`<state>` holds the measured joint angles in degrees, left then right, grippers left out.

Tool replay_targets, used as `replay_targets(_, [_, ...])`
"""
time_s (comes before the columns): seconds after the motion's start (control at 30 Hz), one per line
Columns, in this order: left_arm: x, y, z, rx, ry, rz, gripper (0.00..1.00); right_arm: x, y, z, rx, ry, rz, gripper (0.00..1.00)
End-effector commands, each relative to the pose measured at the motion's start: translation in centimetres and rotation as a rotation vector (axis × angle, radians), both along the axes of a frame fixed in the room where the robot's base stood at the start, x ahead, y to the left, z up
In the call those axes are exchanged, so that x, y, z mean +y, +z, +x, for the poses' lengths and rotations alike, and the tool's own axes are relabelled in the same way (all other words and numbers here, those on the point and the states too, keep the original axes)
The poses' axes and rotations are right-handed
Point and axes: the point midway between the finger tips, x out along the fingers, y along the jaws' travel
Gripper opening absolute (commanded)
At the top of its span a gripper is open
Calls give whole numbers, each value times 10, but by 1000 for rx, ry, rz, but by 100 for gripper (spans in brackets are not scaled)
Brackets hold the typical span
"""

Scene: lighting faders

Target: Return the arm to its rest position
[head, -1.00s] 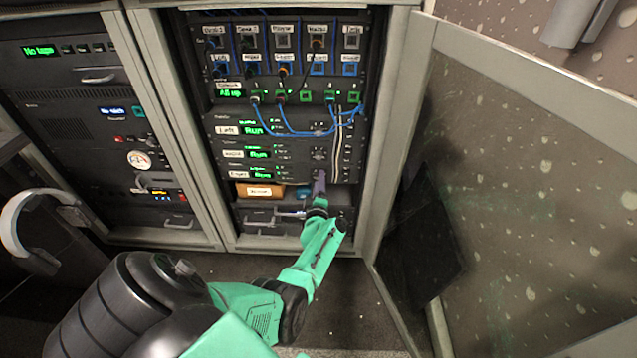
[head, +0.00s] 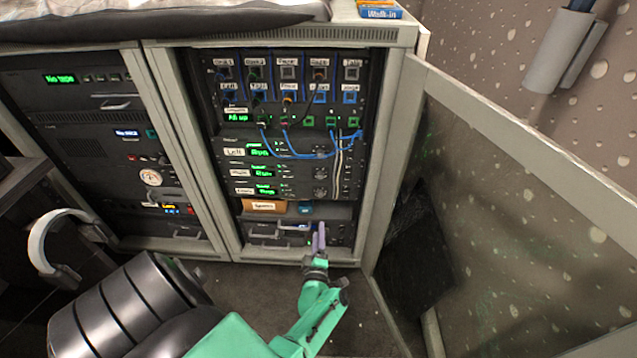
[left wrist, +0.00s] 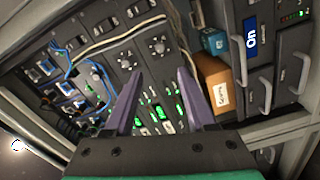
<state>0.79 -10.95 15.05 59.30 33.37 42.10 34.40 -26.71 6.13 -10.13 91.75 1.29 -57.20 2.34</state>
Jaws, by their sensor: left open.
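My left arm is green and black and comes in from the bottom of the head view. Its gripper (head: 318,238) has two purple fingers and is at the lower drawers of the open rack, below the labelled units. In the left wrist view the gripper (left wrist: 158,100) has its fingers apart with nothing between them. Beyond them are the rack units with green lit displays (left wrist: 160,112). My right gripper is in neither view.
The open rack (head: 290,130) holds blue cables (head: 300,155) and an orange-brown box (head: 264,205) on a shelf. Headphones (head: 50,245) hang at the left. Dark floor (head: 250,295) is clear in front.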

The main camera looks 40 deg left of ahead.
Motion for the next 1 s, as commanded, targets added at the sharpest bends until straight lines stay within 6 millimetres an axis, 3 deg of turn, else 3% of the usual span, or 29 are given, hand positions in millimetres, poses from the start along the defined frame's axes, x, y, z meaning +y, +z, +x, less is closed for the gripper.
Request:
replay_targets(0.53, [-4,-4,4,40,-48,18,56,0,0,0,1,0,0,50])
replay_targets(0.63, [-26,-20,13,204,-239,90,56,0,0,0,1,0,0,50])
replay_targets(0.7, [-54,-42,11,398,-451,184,56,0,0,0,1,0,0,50])
replay_targets(0.83, [-102,-88,-27,768,-823,372,56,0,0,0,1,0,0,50])
replay_targets(1.0, [-127,-124,-100,1138,-1157,557,56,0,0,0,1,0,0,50])
